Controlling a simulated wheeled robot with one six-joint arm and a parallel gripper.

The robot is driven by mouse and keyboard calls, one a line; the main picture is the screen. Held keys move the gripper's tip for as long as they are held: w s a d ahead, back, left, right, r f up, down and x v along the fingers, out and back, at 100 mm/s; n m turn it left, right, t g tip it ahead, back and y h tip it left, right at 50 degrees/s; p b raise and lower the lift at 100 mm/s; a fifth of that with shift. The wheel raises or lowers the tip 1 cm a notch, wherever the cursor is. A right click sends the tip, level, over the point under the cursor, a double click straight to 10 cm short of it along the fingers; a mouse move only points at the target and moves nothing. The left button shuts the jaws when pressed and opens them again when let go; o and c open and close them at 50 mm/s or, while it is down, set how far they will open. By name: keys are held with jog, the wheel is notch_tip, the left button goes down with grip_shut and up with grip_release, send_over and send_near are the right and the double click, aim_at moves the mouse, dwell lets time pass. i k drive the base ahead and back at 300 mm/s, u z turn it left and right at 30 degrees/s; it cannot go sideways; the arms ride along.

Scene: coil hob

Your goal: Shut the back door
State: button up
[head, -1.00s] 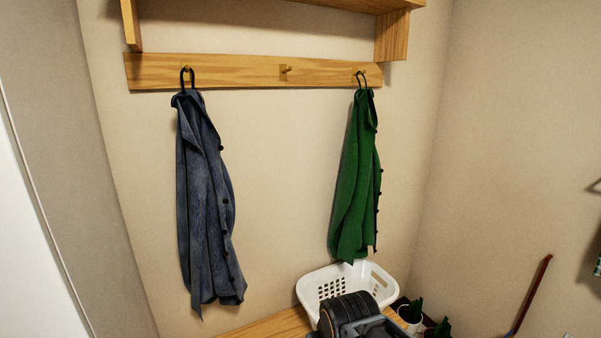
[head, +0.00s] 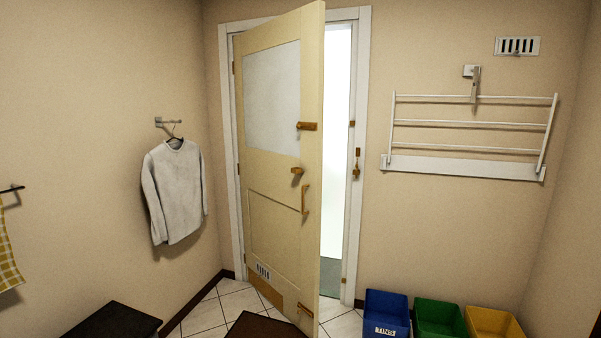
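The back door (head: 271,180) stands ajar in the head view, hinged on its left side and swung into the room. It is cream with a frosted pane (head: 272,97) in its upper half. A brass knob (head: 297,171), a pull handle (head: 305,198) and a bolt (head: 307,126) sit near its free right edge. The white door frame (head: 356,150) carries brass catches on its right post. Bright light shows through the gap between door and frame. My gripper is not in view.
Blue (head: 386,312), green (head: 437,318) and yellow (head: 493,322) bins stand right of the doorway. A dark-topped piece (head: 112,322) is at lower left. A grey jumper (head: 176,190) hangs on the left wall.

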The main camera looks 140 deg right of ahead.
aim_at(279, 70)
jog(key=z, duration=4.6)
jog(key=i, duration=1.15)
jog(key=u, duration=0.35)
jog(key=i, duration=1.3)
jog(key=u, duration=0.5)
